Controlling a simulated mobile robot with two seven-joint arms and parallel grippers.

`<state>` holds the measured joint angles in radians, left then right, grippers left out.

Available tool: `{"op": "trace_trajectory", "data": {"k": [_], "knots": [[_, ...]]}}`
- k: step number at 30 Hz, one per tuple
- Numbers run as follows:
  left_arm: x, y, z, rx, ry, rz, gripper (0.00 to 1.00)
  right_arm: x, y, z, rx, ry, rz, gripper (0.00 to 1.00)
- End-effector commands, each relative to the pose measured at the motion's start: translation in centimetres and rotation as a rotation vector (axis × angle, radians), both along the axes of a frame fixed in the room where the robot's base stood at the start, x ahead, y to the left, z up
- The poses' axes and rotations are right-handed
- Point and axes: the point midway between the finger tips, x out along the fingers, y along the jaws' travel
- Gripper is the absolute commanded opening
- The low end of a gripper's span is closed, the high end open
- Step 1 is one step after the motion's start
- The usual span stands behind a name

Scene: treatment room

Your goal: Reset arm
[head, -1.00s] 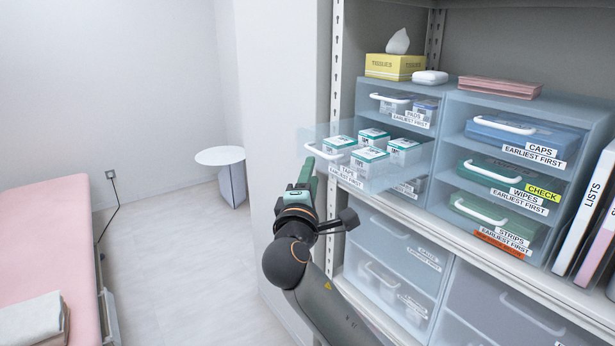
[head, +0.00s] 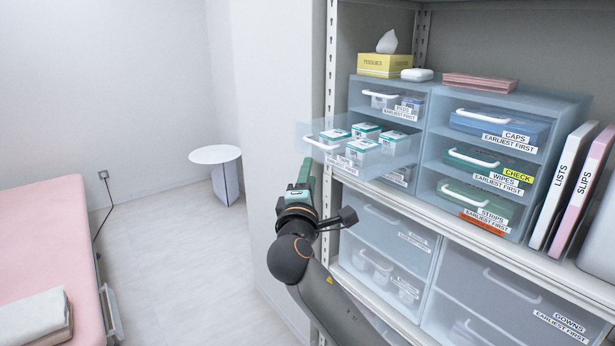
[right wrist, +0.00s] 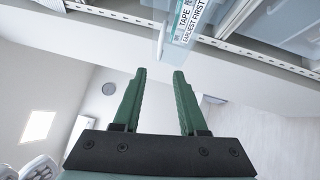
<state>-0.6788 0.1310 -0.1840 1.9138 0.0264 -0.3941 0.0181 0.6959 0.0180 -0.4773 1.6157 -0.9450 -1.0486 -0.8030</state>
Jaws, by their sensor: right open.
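My right gripper (head: 306,172) is at the left front of the shelf, just below and in front of a pulled-out clear drawer (head: 392,160). In the right wrist view its two green fingers (right wrist: 159,75) are apart with nothing between them. The drawer holds several white boxes with teal tops (head: 365,131). Its white handle (head: 322,143) is close to the fingertips in the head view. In the right wrist view the drawer front with its TAPE label (right wrist: 190,18) lies beyond the fingertips, apart from them. My left gripper is not in view.
The shelf unit holds closed drawers labelled CAPS (head: 500,127), WIPES (head: 490,167) and STRIPS (head: 478,203). A tissue box (head: 384,66) is on top; binders (head: 562,185) stand at right. A pink couch (head: 45,235) and round table (head: 215,155) are at left, with clear floor between.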

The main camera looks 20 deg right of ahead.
Motion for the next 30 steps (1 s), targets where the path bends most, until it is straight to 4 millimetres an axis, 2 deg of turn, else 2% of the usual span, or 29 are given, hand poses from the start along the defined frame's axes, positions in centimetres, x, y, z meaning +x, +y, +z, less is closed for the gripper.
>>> {"op": "trace_trajectory", "data": {"k": [7,8,11,14,16,18,20,21,24,26,30], "knots": [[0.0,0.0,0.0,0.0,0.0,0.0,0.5,0.0,0.0,-0.3,0.004,0.004,0.003,0.42],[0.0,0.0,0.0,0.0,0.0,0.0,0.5,0.0,0.0,-0.7,0.01,0.01,0.007,0.42],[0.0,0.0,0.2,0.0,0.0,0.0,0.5,-0.1,0.2,-3.9,0.064,0.05,0.044,0.42],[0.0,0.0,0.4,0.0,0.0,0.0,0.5,-0.9,0.4,-9.8,0.184,0.124,0.106,0.42],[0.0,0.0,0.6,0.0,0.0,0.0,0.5,-2.2,0.8,-14.8,0.301,0.185,0.155,0.42],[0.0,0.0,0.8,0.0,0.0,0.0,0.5,-4.1,1.1,-19.5,0.431,0.243,0.192,0.42],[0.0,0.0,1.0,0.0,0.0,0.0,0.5,-6.0,1.3,-23.3,0.546,0.289,0.215,0.42],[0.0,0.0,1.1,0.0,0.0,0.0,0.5,-7.5,1.5,-25.7,0.624,0.319,0.224,0.42],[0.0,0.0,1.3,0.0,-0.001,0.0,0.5,-11.7,1.9,-31.1,0.825,0.385,0.229,0.42],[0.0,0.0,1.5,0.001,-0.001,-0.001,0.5,-14.5,1.9,-33.9,0.946,0.418,0.218,0.42],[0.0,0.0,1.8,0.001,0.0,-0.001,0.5,-21.6,2.0,-39.2,1.23,0.476,0.16,0.42]]}}
